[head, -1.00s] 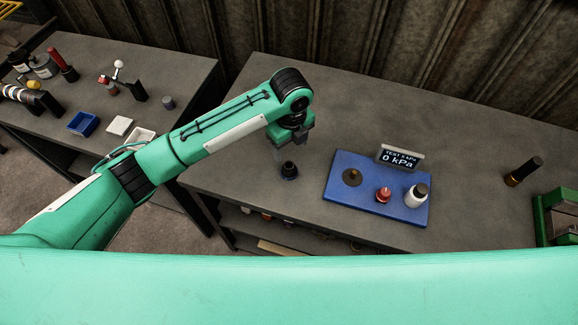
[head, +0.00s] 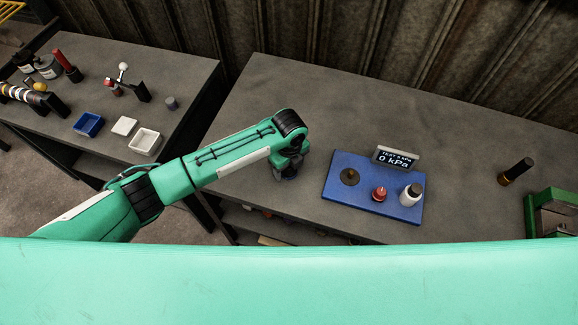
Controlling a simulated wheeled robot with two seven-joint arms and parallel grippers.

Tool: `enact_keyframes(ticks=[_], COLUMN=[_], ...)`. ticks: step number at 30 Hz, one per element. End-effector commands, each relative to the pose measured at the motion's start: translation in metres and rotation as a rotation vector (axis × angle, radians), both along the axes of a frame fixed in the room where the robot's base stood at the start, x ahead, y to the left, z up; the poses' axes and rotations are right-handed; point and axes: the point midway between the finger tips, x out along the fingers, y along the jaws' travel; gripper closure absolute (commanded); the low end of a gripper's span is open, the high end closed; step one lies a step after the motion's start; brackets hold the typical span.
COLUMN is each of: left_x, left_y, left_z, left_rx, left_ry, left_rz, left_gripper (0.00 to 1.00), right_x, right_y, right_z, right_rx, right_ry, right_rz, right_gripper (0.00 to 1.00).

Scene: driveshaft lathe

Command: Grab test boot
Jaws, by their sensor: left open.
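My left gripper (head: 287,170) points down at the near left part of the middle table, over the spot of a small black boot. The gripper is open. It hides most of the boot, and only a dark bit low between and behind the fingers shows, so I cannot tell whether the fingers touch it. My right gripper is not in view.
The table behind is clear.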

Motion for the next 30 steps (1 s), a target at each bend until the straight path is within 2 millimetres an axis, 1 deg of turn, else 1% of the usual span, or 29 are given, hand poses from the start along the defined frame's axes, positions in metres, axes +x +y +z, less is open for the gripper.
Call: enact_keyframes(ticks=[2, 3, 8, 9, 10, 18, 23, 26, 29, 30], left_x=[0.0, 0.0, 0.0, 0.0, 0.0, 0.0, 0.001, 0.002, 0.002, 0.002], left_y=[0.0, 0.0, 0.0, 0.0, 0.0, 0.0, -0.001, -0.001, 0.0, 0.0], left_z=[0.0, 0.0, 0.0, 0.0, 0.0, 0.002, 0.011, 0.025, 0.048, 0.06], left_rx=[0.0, 0.0, 0.0, 0.0, 0.0, -0.001, -0.003, -0.003, -0.003, -0.004], left_ry=[0.0, 0.0, 0.0, 0.0, 0.0, -0.001, -0.001, -0.004, -0.005, -0.007], left_rz=[0.0, 0.0, 0.0, 0.0, 0.0, 0.0, 0.0, -0.001, -0.001, -0.003], left_gripper=[0.34, 0.42, 0.74, 0.81, 0.83, 0.83, 0.83, 0.83, 0.83, 0.83], right_x=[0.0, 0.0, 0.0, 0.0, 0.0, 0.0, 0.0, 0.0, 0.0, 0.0], right_y=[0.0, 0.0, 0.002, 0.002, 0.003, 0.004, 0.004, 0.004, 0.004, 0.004], right_z=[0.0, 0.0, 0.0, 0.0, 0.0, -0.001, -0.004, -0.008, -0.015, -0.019], right_rx=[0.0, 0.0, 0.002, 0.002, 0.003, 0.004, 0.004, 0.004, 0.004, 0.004], right_ry=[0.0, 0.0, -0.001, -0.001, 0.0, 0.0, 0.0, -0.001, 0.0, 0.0], right_rz=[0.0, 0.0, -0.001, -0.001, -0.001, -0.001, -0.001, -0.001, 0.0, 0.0], right_gripper=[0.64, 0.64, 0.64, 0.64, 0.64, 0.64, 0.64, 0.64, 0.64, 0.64])
